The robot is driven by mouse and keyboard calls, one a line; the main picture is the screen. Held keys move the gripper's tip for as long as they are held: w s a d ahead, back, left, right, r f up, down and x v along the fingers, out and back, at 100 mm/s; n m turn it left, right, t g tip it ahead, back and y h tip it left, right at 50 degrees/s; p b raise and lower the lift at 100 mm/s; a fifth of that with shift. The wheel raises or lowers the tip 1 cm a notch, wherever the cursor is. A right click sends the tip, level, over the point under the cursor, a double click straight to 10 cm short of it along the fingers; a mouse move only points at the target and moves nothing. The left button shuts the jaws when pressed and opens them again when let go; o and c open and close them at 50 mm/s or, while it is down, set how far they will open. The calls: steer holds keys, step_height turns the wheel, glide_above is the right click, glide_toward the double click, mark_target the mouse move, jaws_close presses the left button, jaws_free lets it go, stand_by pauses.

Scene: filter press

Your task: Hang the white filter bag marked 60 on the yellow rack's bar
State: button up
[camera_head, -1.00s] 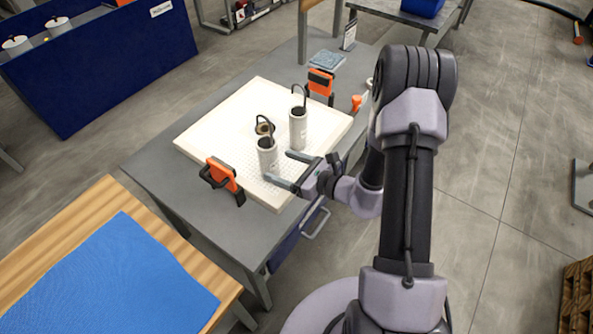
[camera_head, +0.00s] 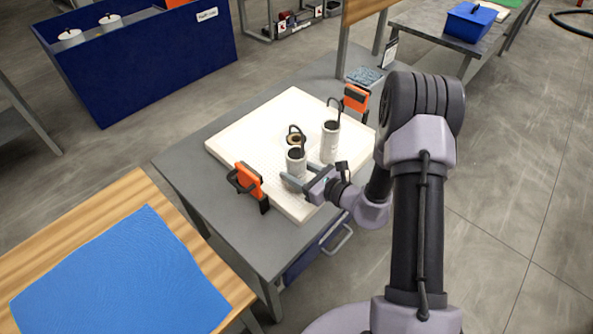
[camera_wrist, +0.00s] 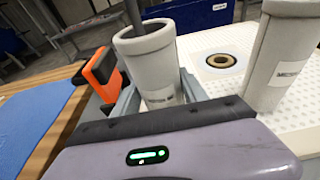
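Two upright white filter bags stand on a white perforated plate (camera_head: 237,142). The nearer, shorter-looking bag (camera_head: 296,164) has a dark looped handle; it also shows in the wrist view (camera_wrist: 150,65). The other bag (camera_head: 330,142) stands behind and to its right, also in the wrist view (camera_wrist: 281,55). Both carry small labels whose numbers I cannot read. My gripper (camera_head: 293,180) is at the nearer bag, its fingers spread on either side of it low down. The fingers look open; firm contact is not visible. No yellow rack is in view.
A brass-ringed hole (camera_wrist: 221,60) lies between the bags. Orange-black clamps (camera_head: 249,181) (camera_head: 356,99) sit at the plate's edges. A wooden bench with blue cloth (camera_head: 120,275) stands front left, a navy bin (camera_head: 140,62) behind.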

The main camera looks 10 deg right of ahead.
mark_target(304, 163)
steer(key=shift+c, duration=0.7)
steer(key=shift+r+p, duration=1.8)
steer(key=shift+r, duration=0.75)
